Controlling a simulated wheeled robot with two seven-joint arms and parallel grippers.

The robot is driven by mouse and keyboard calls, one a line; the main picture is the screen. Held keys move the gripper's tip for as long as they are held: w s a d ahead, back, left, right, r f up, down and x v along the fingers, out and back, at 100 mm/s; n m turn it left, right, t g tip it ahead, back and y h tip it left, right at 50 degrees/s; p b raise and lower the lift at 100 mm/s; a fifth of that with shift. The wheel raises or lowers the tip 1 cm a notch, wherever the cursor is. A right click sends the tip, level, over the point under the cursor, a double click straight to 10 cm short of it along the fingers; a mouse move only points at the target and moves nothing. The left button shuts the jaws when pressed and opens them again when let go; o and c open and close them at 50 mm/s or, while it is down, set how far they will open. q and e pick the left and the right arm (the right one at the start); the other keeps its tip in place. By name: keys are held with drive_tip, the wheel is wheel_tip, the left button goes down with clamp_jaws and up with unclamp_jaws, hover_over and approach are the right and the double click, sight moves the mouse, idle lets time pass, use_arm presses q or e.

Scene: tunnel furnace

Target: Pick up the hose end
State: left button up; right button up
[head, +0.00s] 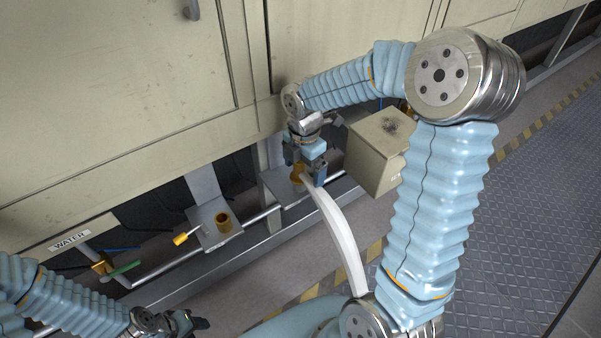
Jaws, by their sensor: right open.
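A white hose (340,228) curves up from the bottom centre, where my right arm covers its lower part. Its upper end lies at my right gripper (305,172), beside a brass fitting (296,174) on a metal bracket. My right gripper points down with its fingers apart around the hose end area. I cannot tell whether the fingers touch the hose. My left gripper (188,324) is low at the bottom left, far from the hose, and its jaws are too unclear to read.
A second bracket (205,240) carries another brass fitting (223,221) and a yellow-handled valve (186,237). A pipe with a green-handled valve (125,268) runs under the WATER label (70,240). A beige box (375,150) stands close right of my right gripper. Furnace panels rise behind.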

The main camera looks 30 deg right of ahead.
drive_tip(key=c, duration=1.3)
drive_tip(key=shift+r, duration=0.1)
drive_tip(key=shift+r, duration=0.3)
wheel_tip(320, 180, up, 2)
drive_tip(key=shift+r, duration=0.1)
drive_tip(key=s+a+r, duration=0.1)
drive_tip(key=s+r, duration=0.2)
drive_tip(key=s, duration=0.1)
drive_tip(key=s+a+r, duration=0.1)
drive_tip(key=s+r, duration=0.2)
drive_tip(key=s, duration=0.2)
drive_tip(key=s+a+r, duration=0.2)
drive_tip(key=s+r, duration=0.2)
drive_tip(key=shift+s+a+p, duration=0.1)
drive_tip(key=shift+s+p, duration=0.1)
drive_tip(key=shift+p, duration=0.1)
